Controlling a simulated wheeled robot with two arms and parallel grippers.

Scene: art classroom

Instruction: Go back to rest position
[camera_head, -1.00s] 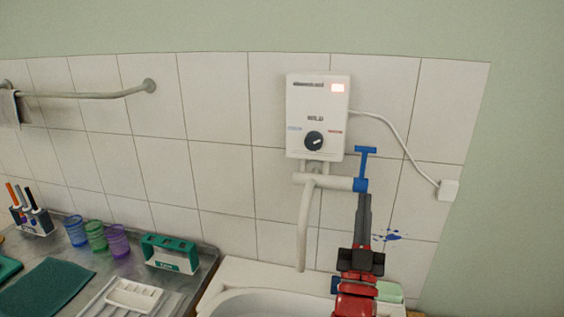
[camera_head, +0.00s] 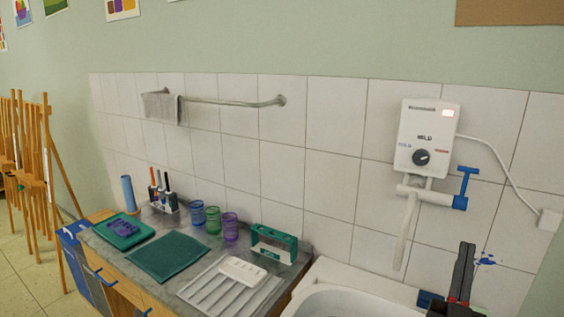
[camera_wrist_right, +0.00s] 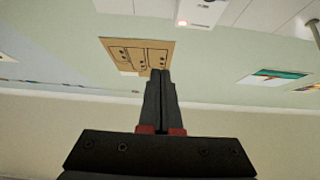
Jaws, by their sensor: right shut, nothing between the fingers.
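My right gripper (camera_head: 465,262) shows at the lower right of the head view, above the right part of the white sink. Its dark fingers point up and are shut with nothing between them. In the right wrist view the fingers (camera_wrist_right: 162,76) are together and point toward the upper wall. The gripper is below the blue tap handle (camera_head: 467,184) of the white water heater (camera_head: 428,138) and apart from it. My left gripper is not in view.
The white sink (camera_head: 318,282) is at the bottom right. The counter left of it holds a drying rack (camera_head: 215,293), a green caddy (camera_head: 273,243), coloured cups (camera_head: 213,220) and a green mat (camera_head: 168,256). Wooden easels (camera_head: 40,165) stand far left. A towel rail (camera_head: 235,103) is on the wall.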

